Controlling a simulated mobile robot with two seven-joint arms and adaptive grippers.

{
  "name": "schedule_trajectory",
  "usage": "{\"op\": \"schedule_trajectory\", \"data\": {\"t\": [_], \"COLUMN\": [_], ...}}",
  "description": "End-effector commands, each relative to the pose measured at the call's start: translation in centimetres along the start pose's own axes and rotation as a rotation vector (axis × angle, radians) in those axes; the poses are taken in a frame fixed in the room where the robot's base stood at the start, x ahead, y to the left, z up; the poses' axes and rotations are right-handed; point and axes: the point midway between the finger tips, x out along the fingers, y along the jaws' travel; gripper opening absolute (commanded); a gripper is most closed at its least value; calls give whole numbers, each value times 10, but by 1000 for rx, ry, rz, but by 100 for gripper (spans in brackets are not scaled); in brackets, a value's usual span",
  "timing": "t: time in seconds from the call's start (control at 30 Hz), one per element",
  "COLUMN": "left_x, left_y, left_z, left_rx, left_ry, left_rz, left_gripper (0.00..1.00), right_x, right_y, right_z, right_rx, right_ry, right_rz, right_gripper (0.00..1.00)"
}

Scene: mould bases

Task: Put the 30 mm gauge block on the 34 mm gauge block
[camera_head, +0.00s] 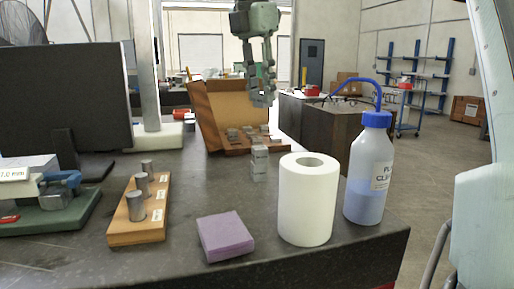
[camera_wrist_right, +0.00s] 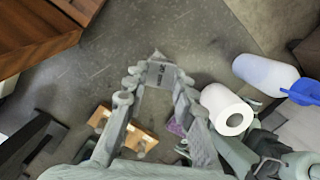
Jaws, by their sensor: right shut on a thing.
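My right gripper (camera_head: 262,98) hangs high over the bench in the head view, fingers pointing down. In the right wrist view its fingertips (camera_wrist_right: 160,77) are shut on a small grey gauge block (camera_wrist_right: 161,73). Its marking is too small to read. A short stack of grey gauge blocks (camera_head: 259,165) stands upright on the dark bench in the head view, well below the gripper and apart from it. I cannot read which sizes are in the stack. My left gripper is not in view.
An open wooden case (camera_head: 228,104) with several blocks lies behind the stack. A white paper roll (camera_head: 307,205) and a blue-capped bottle (camera_head: 369,175) stand to the right. A purple pad (camera_head: 225,236) and a wooden stand with metal cylinders (camera_head: 152,225) are in front.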

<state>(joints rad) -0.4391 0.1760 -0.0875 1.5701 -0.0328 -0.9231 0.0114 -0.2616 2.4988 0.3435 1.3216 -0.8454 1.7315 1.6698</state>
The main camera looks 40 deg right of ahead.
Motion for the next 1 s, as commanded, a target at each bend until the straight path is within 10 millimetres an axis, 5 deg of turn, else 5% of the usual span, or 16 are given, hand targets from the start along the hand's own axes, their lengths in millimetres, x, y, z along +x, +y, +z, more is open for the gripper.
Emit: {"op": "schedule_trajectory", "data": {"t": [0.2, 0.37, 0.6, 1.0], "left_x": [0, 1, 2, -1], "left_y": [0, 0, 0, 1], "left_z": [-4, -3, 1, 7], "left_rx": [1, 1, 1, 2], "left_ry": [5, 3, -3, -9], "left_rz": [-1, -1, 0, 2], "left_gripper": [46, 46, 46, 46], "right_x": [-14, -13, 28, 70], "right_y": [2, 2, 1, 1], "right_z": [-1, -2, -8, -15], "right_rx": [368, 478, 491, 490], "right_ry": [1, 1, 4, 2], "right_rz": [-55, -74, -77, -77], "right_gripper": [0, 0, 0, 0]}}
